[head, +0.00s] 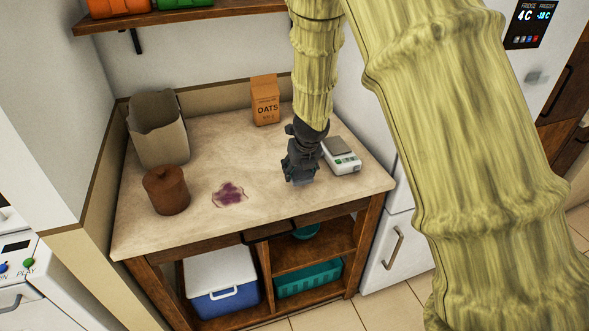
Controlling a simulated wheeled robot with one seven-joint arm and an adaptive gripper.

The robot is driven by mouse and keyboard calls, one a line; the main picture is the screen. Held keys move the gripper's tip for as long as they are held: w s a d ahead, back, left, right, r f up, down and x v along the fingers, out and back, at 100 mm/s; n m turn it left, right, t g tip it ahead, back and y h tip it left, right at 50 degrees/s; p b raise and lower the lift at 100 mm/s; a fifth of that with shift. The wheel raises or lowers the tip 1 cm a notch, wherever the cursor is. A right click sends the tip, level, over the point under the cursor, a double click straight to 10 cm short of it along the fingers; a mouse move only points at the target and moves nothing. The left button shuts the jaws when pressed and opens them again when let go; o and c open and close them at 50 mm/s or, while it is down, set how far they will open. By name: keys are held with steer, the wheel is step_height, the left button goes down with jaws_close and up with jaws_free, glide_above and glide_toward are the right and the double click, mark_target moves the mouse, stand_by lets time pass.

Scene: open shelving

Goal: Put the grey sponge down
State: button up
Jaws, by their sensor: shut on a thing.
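My gripper (300,172) points down over the right half of the worktop, left of the kitchen scale. It is shut on a small grey thing at its fingertips, which appears to be the grey sponge (302,180). The fingers hide most of it, and its outline is hard to tell from the dark gripper. I cannot tell whether it touches the worktop (270,200). A purple stain (229,194) lies on the worktop to the left of my gripper.
A kitchen scale (341,156) stands close to the right of my gripper. An oats box (265,100) is at the back, a paper bag (158,130) and a brown lidded jar (166,190) at the left. A cooler (222,281) and teal basket (308,279) sit below. The worktop's front middle is clear.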

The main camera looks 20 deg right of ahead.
mark_target(295, 174)
steer(key=shift+w+a+p, duration=0.2)
steer(key=shift+w+p, duration=0.05)
steer(key=shift+w, duration=0.4)
steer(key=shift+w+a+p, duration=0.15)
steer(key=shift+w+p, duration=0.05)
steer(key=shift+w, duration=0.4)
steer(key=shift+f, duration=1.6)
steer(key=shift+f, duration=0.4)
steer(key=shift+s+f+b, duration=0.2)
steer(key=shift+s+b, duration=0.05)
steer(key=shift+b, duration=0.05)
steer(key=o, duration=0.9)
steer(key=shift+f, duration=0.1)
steer(key=shift+o, duration=0.8)
steer(key=shift+w+f, duration=0.15)
steer(key=shift+r, duration=0.35)
